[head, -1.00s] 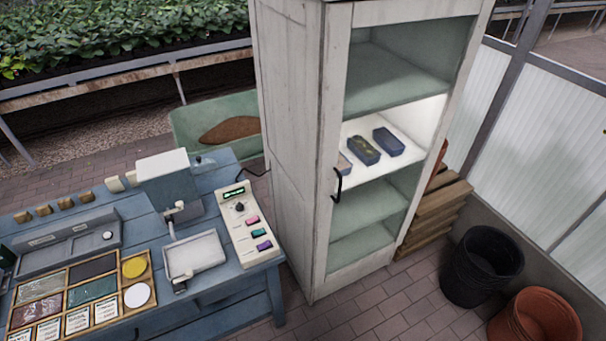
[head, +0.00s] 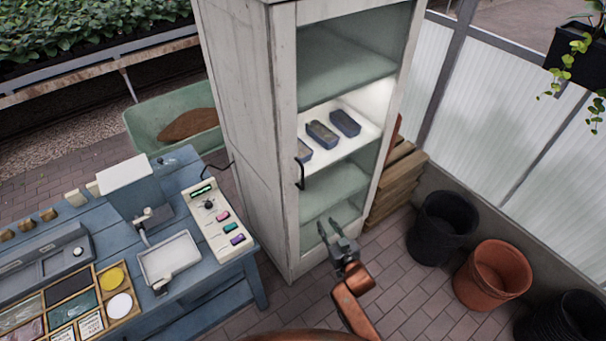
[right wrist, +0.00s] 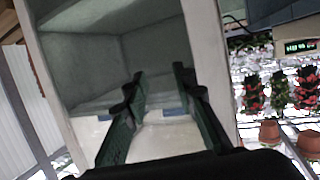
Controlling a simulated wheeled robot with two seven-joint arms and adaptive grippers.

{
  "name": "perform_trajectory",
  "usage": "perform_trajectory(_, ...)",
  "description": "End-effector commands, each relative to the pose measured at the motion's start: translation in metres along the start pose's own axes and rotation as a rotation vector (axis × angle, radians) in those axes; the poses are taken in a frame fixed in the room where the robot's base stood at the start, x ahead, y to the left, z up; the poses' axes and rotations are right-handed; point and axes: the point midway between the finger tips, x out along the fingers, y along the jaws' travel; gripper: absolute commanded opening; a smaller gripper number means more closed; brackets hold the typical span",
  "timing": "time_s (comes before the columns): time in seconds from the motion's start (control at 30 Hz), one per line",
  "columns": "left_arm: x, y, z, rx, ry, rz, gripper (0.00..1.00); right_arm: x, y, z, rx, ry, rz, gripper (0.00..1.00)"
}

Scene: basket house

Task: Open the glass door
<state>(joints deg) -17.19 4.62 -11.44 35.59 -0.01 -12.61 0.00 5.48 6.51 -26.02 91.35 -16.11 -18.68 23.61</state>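The tall white wooden cabinet (head: 243,140) stands in the middle of the head view. Its glass door (head: 335,78) is closed, with a dark curved handle (head: 299,172) on the left side of its frame. Small dark trays (head: 322,134) rest on the lit shelf behind the glass. My right gripper (head: 337,229) is open and empty, in front of the door's lower part, below and right of the handle. In the right wrist view its two fingers (right wrist: 158,92) are spread before the cabinet's glass (right wrist: 150,60). My left gripper is not in view.
A blue workbench (head: 190,215) with a control box (head: 218,215) stands left of the cabinet. Wooden crates (head: 397,180), a black pot (head: 441,227) and a terracotta pot (head: 493,273) stand to the right. Paved floor (head: 400,300) is clear in front.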

Motion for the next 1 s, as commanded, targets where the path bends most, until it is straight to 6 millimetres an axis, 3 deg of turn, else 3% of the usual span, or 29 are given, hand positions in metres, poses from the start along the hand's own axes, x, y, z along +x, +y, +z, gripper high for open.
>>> perform_trajectory(0.03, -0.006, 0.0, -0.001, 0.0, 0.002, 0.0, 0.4, -0.003, -0.012, -0.053, -0.004, 0.071, -0.019, 0.25)
perform_trajectory(0.1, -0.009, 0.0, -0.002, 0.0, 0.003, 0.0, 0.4, -0.01, -0.025, -0.105, -0.004, 0.145, -0.04, 0.25)
perform_trajectory(0.2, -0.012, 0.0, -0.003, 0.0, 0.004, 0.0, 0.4, -0.02, -0.039, -0.155, -0.001, 0.219, -0.063, 0.25)
perform_trajectory(0.3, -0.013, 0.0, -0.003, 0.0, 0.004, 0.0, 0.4, -0.027, -0.046, -0.182, 0.0, 0.259, -0.075, 0.25)
perform_trajectory(0.43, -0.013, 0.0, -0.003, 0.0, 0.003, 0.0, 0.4, -0.022, -0.05, -0.194, 0.001, 0.276, -0.081, 0.25)
perform_trajectory(0.8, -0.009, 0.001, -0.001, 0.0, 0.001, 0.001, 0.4, 0.031, -0.054, -0.208, 0.002, 0.274, -0.08, 0.25)
perform_trajectory(1.0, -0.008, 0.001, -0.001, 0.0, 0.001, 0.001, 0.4, 0.044, -0.056, -0.211, 0.002, 0.273, -0.081, 0.25)
